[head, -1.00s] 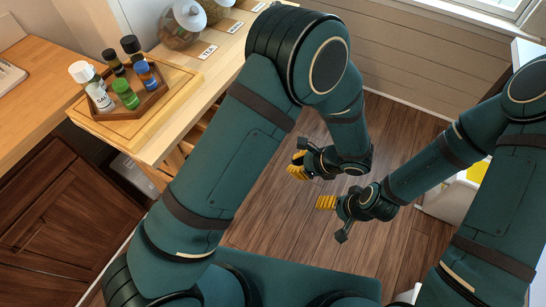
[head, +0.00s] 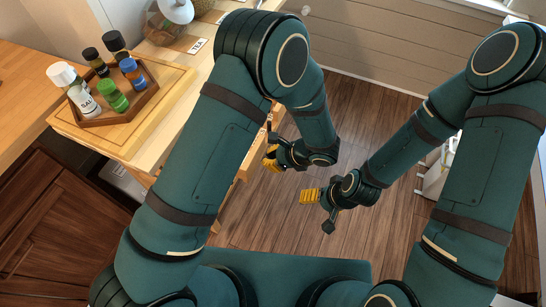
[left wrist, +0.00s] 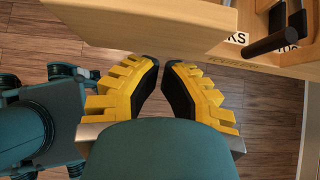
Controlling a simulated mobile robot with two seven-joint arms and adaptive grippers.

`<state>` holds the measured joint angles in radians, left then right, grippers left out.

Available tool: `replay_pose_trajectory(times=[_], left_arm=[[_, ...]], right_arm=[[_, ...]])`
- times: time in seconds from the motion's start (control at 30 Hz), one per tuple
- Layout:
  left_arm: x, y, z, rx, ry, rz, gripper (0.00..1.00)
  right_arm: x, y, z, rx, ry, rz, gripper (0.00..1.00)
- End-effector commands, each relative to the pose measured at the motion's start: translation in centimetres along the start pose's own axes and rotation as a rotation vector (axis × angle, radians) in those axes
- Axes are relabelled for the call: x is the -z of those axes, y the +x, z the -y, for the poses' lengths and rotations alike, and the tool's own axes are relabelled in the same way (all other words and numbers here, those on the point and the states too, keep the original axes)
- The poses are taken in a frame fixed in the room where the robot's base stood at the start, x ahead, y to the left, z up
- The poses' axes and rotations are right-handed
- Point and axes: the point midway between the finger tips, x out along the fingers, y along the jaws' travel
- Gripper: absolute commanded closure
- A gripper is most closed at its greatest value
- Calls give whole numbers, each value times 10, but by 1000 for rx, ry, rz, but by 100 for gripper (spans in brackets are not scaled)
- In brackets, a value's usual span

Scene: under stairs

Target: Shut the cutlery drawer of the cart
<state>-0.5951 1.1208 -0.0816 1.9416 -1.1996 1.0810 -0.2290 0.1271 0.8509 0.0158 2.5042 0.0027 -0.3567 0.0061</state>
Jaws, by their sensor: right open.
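The wooden cart (head: 180,100) stands at the left in the head view. A light wooden piece of its cutlery drawer (head: 246,166) shows past its edge, mostly hidden behind my left arm. In the left wrist view, the drawer's thick wooden board (left wrist: 150,25) crosses the top, with a partly cut-off label ending in "KS" and dark handles (left wrist: 272,42) at the right. My left gripper (head: 270,154) is beside the drawer; its yellow fingers (left wrist: 162,64) have their tips almost together, with nothing visible between them. My right gripper (head: 312,212) is open and empty over the floor.
A hexagonal tray (head: 125,108) with several bottles stands on the cart top, near a glass jar (head: 165,25). A brown cabinet (head: 55,235) is at the lower left. The wood floor (head: 350,110) is clear around my grippers. A white bin-like object (head: 435,175) is at the right.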

Motion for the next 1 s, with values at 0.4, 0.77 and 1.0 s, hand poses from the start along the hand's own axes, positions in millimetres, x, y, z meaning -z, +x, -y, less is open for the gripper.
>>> replay_pose_trajectory(times=[0.4, 0.77, 1.0], left_arm=[[-1, 2, 0, 2, 3, -1, 100], [-8, 9, 0, 3, 2, -1, 100], [-37, 39, 0, -2, -2, 2, 100]], right_arm=[[1, -1, 0, -1, 1, -2, 27], [0, 1, 0, 0, 1, -1, 27], [-2, 7, -3, 0, -1, 5, 27]])
